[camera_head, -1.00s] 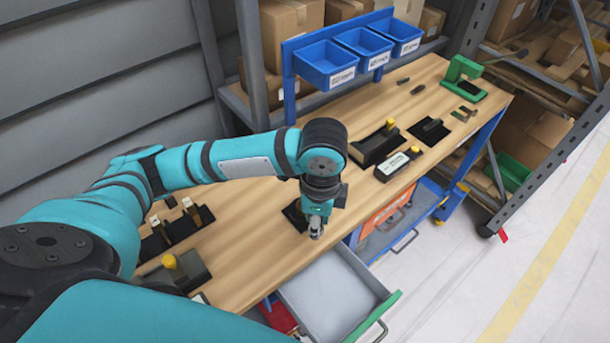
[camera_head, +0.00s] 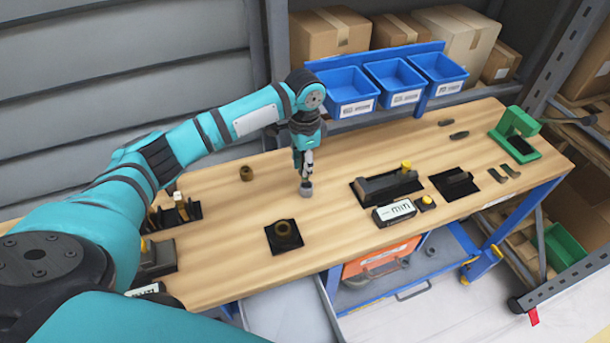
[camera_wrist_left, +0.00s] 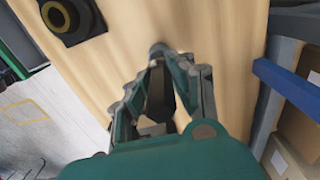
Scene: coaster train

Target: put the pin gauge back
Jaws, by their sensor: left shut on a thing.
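My left gripper (camera_head: 306,177) points down over the middle of the bench, shut on a small grey round-ended piece (camera_head: 305,189), which I take to be the pin gauge. Its grey end (camera_wrist_left: 158,49) also shows between the fingertips in the left wrist view; the fingers hide the rest. A black stand (camera_head: 178,215) with upright pale-topped pieces is at the bench's left, partly behind my arm. A dark ring on a black pad (camera_head: 284,237) lies in front of the gripper. My right gripper is not in view.
Black fixtures (camera_head: 386,186) and a small display box (camera_head: 394,212) are to the right. Blue bins (camera_head: 345,92) are behind. A drawer (camera_head: 290,318) is open below the front edge.

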